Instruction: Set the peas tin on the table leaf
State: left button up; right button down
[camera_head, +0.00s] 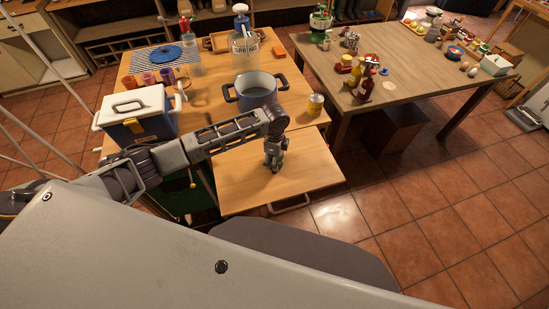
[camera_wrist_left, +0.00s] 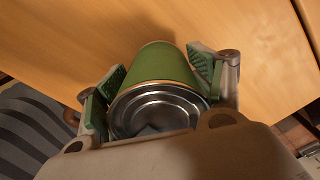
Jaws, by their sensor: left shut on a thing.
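The peas tin (camera_wrist_left: 165,68) is a green can with a bare metal end facing the wrist camera. My left gripper (camera_wrist_left: 153,88) is shut on it, one green-padded finger on each side. In the head view my left gripper (camera_head: 273,160) points down over the table leaf (camera_head: 308,180), a light wooden board at the table's front. There the tin is mostly hidden by the fingers. In the left wrist view bare wood lies just beyond the tin's far end; I cannot tell whether they touch. My right gripper is not in view.
On the table behind stand a blue pot (camera_head: 257,98), a yellow tin (camera_head: 315,104), a white-lidded cooler box (camera_head: 136,113) and a large clear bottle (camera_head: 244,50). A second table (camera_head: 410,75) with bottles stands right. The leaf around my gripper is clear.

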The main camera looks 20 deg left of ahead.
pick_arm(q)
jog(key=o, duration=1.4)
notch_tip(320, 180, up, 12)
jog(key=shift+r+b, duration=0.1)
jog(key=shift+b, duration=0.4)
dwell(0.3)
